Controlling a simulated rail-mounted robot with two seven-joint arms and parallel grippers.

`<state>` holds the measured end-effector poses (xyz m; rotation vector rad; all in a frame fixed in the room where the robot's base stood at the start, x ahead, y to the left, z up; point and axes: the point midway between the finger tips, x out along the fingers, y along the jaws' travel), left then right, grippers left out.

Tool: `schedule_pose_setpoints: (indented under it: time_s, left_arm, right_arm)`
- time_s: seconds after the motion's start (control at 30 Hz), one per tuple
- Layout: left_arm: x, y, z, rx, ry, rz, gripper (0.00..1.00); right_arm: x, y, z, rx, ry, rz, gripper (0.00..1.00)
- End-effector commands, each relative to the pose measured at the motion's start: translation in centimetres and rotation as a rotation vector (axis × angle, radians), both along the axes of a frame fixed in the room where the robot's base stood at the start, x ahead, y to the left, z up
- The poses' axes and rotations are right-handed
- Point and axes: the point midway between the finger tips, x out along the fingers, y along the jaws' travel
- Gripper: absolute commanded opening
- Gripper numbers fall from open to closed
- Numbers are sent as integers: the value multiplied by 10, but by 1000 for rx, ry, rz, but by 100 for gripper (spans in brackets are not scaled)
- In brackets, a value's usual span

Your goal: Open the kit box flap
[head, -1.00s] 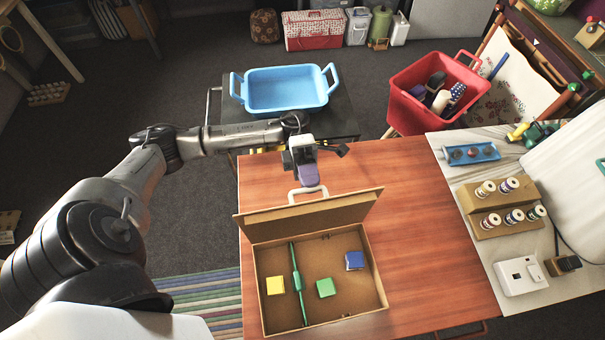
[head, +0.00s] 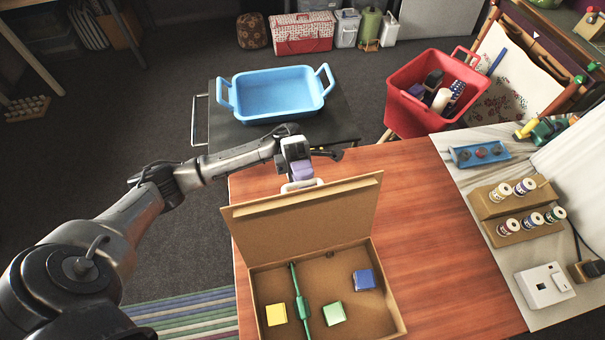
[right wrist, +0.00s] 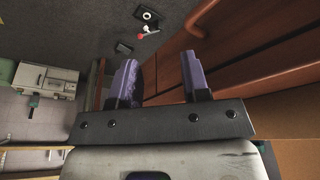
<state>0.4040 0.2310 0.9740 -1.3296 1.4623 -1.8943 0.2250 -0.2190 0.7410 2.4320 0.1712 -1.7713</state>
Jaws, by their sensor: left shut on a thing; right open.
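The kit box (head: 400,310) is a brown cardboard case on the red-brown table, open at the top. Its flap (head: 305,220) stands raised at the far side, inner face towards me. A white handle (head: 301,186) sits behind the flap's top edge. My left gripper (head: 302,172), with purple fingertips, is shut on the handle; the flap hides part of the contact. Inside the box are a yellow block (head: 276,314), a green block (head: 334,313), a blue block (head: 364,279) and a green divider strip (head: 302,305). My right gripper (right wrist: 158,82) is open and empty in the right wrist view.
A blue tray (head: 278,112) stands on a dark cart (head: 225,130) beyond the table. A red bin (head: 405,115) stands at the back right. Thread spools on a stepped rack (head: 490,208) and a white device (head: 545,287) are at the right. The table (head: 440,230) right of the box is clear.

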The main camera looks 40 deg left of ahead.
Motion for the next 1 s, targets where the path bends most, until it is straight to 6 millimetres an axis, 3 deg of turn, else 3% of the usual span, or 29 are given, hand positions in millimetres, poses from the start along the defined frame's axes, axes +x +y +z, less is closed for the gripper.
schedule_pose_setpoints:
  time_s: [0.13,0.17,0.43,0.77,1.0]
  left_arm:
    - [0,0,1,-1,-2,1,0]
    - [0,0,1,-1,-2,1,14]
    - [0,0,0,0,-1,0,38]
    - [3,5,-4,1,0,3,38]
    - [23,36,-23,1,0,5,38]
  right_arm:
    - [0,1,0,4,1,-2,43]
    - [0,1,0,4,0,-3,43]
    - [0,2,0,8,0,-4,43]
    - [0,2,-2,6,0,-3,43]
    - [0,0,-15,-2,0,2,43]
